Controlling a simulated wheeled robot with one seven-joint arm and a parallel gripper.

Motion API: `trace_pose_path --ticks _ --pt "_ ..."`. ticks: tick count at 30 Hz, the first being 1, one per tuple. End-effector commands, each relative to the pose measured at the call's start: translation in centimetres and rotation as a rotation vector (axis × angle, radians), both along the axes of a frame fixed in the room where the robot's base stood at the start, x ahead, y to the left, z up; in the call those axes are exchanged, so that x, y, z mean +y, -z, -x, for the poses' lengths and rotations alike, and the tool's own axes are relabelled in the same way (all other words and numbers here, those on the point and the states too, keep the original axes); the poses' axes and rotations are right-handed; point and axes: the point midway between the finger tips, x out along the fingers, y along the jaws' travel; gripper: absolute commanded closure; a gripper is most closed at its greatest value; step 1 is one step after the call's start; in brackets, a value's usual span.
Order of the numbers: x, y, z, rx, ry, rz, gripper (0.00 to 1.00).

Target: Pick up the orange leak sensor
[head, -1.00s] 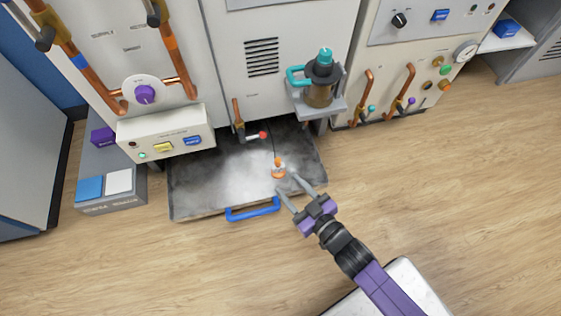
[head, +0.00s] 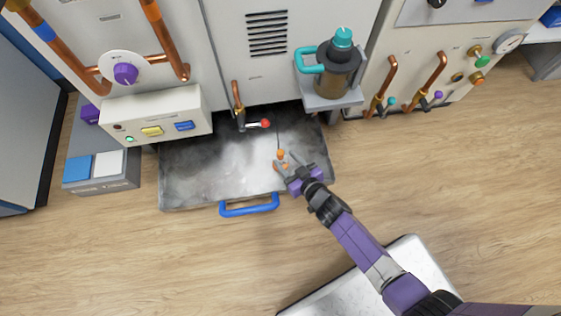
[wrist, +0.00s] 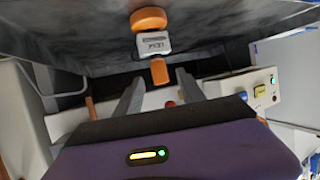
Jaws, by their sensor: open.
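The leak sensor (wrist: 153,44) shows in the wrist view as a white labelled body with an orange round end and an orange block at its other end. In the head view its orange top (head: 281,154) shows on the grey tray, with the rest partly hidden by my gripper (head: 283,162). My gripper is open, with its two fingers reaching toward the sensor. In the wrist view the fingers (wrist: 160,95) point at the sensor, one to each side of its orange block and a little short of it. I cannot tell whether they touch it.
The sensor stands in a shallow grey tray (head: 195,185) with a blue handle (head: 249,205). A red-tipped valve lever (head: 265,123) is just behind. A teal-capped jug (head: 339,62) sits on a shelf at the back right. Open floor lies to the right.

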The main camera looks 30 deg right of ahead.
Motion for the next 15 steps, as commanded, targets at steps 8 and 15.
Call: trace_pose_path --ticks 8,15 --pt "0.3 1.3 -3.7 -0.002 -0.002 0.0 0.54" --pt "0.2 1.4 -4.1 -0.001 0.0 0.0 0.54"
